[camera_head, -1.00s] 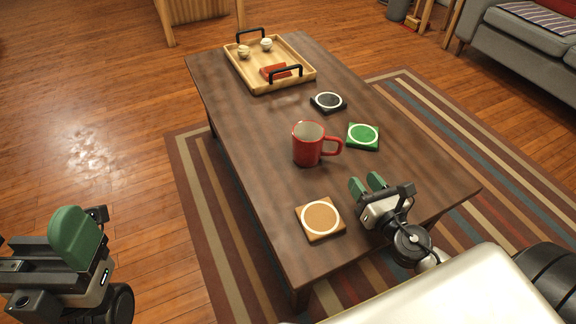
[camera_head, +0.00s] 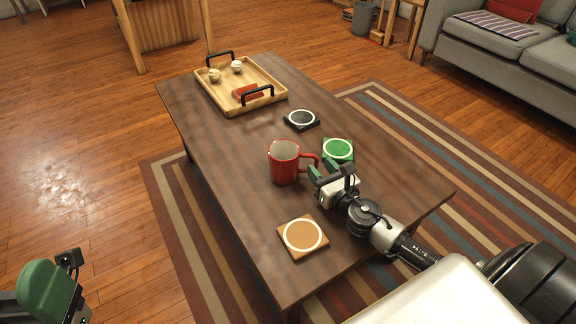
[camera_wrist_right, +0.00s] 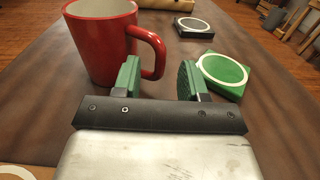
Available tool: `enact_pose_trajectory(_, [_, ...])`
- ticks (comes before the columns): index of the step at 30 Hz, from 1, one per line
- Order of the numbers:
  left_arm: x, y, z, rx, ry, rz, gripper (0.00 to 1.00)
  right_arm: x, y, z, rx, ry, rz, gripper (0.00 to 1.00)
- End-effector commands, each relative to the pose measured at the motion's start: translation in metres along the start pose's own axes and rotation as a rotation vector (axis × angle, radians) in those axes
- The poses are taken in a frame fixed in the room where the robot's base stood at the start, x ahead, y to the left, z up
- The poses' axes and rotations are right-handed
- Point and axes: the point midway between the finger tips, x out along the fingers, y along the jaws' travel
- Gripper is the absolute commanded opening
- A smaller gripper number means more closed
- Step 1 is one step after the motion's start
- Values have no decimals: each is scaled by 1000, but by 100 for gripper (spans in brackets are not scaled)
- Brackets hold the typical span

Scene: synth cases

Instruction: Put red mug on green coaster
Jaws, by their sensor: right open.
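The red mug (camera_head: 284,163) stands upright on the dark table, its handle to the right; in the right wrist view the mug (camera_wrist_right: 104,50) is at upper left. The green coaster (camera_head: 338,149) lies behind and right of the mug, apart from it; it also shows in the right wrist view (camera_wrist_right: 222,75). My right gripper (camera_head: 329,170) is open and empty, low over the table by the handle. In the right wrist view its left finger partly covers the handle. My left gripper (camera_head: 45,290) is at lower left, off the table, cut by the frame edge; its opening is unclear.
A tan coaster (camera_head: 303,237) lies near the table's front and a black coaster (camera_head: 301,119) behind the mug. A wooden tray (camera_head: 214,99) with black handles, two small cups and a red item stands at the far end. The table's left side is clear.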

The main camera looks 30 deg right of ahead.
Motion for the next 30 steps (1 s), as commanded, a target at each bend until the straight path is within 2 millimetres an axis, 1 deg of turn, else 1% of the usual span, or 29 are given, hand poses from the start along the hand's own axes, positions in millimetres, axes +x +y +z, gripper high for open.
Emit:
enact_pose_trajectory(1, [0, 0, 0, 0, 1, 0, 100, 5, 0, 0, 0, -1, 0, 42])
enact_pose_trajectory(3, [0, 0, 0, 0, 3, 0, 100, 8, 0, 0, -1, 0, 0, 42])
enact_pose_trajectory(10, [4, 0, -1, 1, 17, 1, 100, 9, 0, 0, 0, 1, 0, 42])
enact_pose_trajectory(11, [4, 0, -1, 1, 18, 1, 100, 9, 0, 0, 0, 1, 0, 39])
enact_pose_trajectory(18, [4, 0, -1, 1, 18, 1, 100, 8, 0, 0, 0, 0, 0, 2])
enact_pose_trajectory(19, [4, 0, -1, 1, 17, 0, 100, 8, 0, 0, 0, 0, 0, 0])
enact_pose_trajectory(30, [2, 0, 0, 1, 8, -2, 100, 9, 0, 2, 1, -2, 0, 0])
